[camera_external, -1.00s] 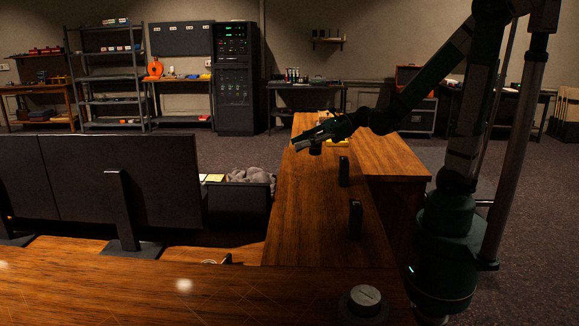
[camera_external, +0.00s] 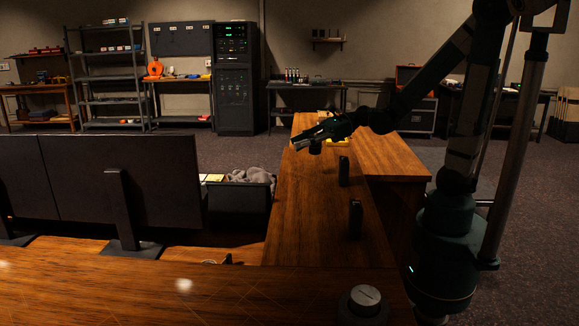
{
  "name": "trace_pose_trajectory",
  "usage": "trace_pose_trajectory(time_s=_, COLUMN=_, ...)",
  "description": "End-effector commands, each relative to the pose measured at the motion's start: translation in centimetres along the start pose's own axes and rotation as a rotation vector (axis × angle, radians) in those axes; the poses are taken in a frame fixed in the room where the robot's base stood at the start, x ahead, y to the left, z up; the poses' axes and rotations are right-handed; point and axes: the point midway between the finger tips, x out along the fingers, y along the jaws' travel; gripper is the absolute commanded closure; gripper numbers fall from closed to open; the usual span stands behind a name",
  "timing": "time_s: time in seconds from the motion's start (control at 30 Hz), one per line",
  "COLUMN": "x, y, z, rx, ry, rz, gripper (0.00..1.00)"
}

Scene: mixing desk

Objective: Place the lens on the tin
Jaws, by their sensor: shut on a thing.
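My gripper (camera_external: 303,143) is over the far part of the long wooden desk, shut on a small dark round thing (camera_external: 315,149). This appears to be the lens; it is held under the fingers, small and partly hidden. I cannot tell whether it touches the desk. A squat round container with a silver top and dark side (camera_external: 365,299) stands on the near desk at the bottom right, far from my gripper. It may be the tin. A yellow item (camera_external: 340,143) lies just behind and right of my gripper, partly hidden by the arm.
Two upright black blocks (camera_external: 344,171) (camera_external: 355,219) stand on the long desk (camera_external: 306,222) between my gripper and the round container. Large dark monitors (camera_external: 115,185) stand at the left. A bin with grey cloth (camera_external: 250,176) is left of the desk. The desk's middle-left is clear.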

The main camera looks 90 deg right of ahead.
Motion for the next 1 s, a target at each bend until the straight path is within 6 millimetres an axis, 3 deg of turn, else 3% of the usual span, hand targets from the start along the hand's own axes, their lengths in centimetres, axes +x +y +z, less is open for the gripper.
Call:
trace_pose_trajectory(time_s=0.37, x=2.4, y=2.5, z=1.5, rx=-0.024, ry=0.001, rz=0.073, gripper=1.0)
trace_pose_trajectory(time_s=1.0, x=10.0, y=12.6, z=5.8, rx=-0.113, ry=0.005, rz=0.332, gripper=1.0)
